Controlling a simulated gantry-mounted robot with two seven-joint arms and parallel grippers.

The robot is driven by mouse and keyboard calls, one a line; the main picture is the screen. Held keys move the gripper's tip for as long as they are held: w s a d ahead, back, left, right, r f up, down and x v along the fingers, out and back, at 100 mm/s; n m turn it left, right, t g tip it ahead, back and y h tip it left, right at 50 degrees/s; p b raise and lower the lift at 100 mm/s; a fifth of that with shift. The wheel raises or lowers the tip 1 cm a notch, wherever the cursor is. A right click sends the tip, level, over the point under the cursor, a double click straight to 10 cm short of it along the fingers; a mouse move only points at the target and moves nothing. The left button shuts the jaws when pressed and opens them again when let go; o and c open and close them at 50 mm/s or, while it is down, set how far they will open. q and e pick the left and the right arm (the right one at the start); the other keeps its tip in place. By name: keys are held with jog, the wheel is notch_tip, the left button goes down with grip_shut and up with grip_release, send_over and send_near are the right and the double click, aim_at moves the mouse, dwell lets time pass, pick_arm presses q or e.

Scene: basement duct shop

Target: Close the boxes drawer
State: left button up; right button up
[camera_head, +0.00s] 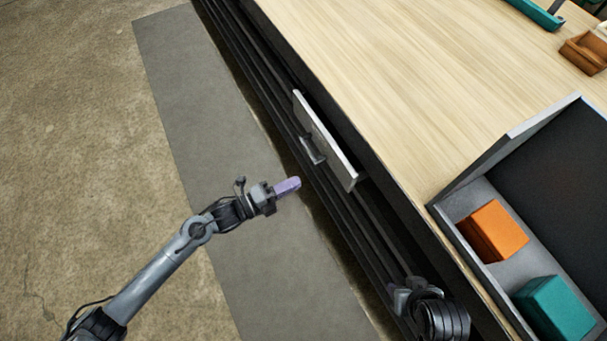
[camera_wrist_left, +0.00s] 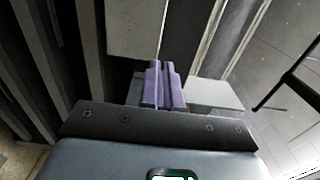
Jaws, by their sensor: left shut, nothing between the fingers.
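A pale grey drawer front (camera_head: 325,142) with a small dark handle (camera_head: 312,150) stands on the dark front side of the workbench, a little out from it. I cannot tell how far out the drawer is. My left gripper (camera_head: 289,187) is shut and empty, with purple fingers, to the lower left of the handle and apart from it in the head view. The shut fingers (camera_wrist_left: 164,88) also show in the left wrist view, in front of pale panels and dark gaps. A dark part of my right arm shows at the bottom right; its fingers are not clear.
The wooden bench top (camera_head: 400,80) is mostly clear. A grey open container (camera_head: 464,191) at its right holds an orange box (camera_head: 493,231) and a teal box (camera_head: 553,308). A brown tray (camera_head: 584,53) lies at the top right. A grey mat (camera_head: 190,90) runs along the bench.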

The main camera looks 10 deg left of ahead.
pick_arm(q)
jog(key=shift+o, duration=1.1)
jog(key=shift+s+a, duration=0.35)
jog(key=shift+o, duration=1.2)
jog(key=shift+s+a+f+n, duration=0.1)
jog(key=shift+a+f+n, duration=0.15)
jog(key=shift+f, duration=0.25)
jog(key=shift+s+a+f+n, duration=0.1)
jog(key=shift+a+f+n, duration=0.1)
jog(key=shift+f, duration=0.25)
jog(key=shift+o, duration=0.9)
notch_tip(320, 180, down, 5)
jog(key=w+a+b, duration=0.1)
jog(key=w+b, duration=0.1)
jog(key=b, duration=0.2)
jog(key=shift+w+a+f+b, duration=0.2)
jog(key=shift+w+a+b, duration=0.2)
jog(key=b, duration=0.8)
send_near(308, 150)
jog(key=shift+m, duration=0.45)
jog(key=shift+f+b+x, duration=0.15)
jog(key=shift+b+x, duration=1.05)
jog(key=shift+x, duration=1.3)
jog(key=shift+f+b+x, duration=0.2)
jog(key=shift+b+x, duration=0.95)
jog(key=shift+x, duration=1.4)
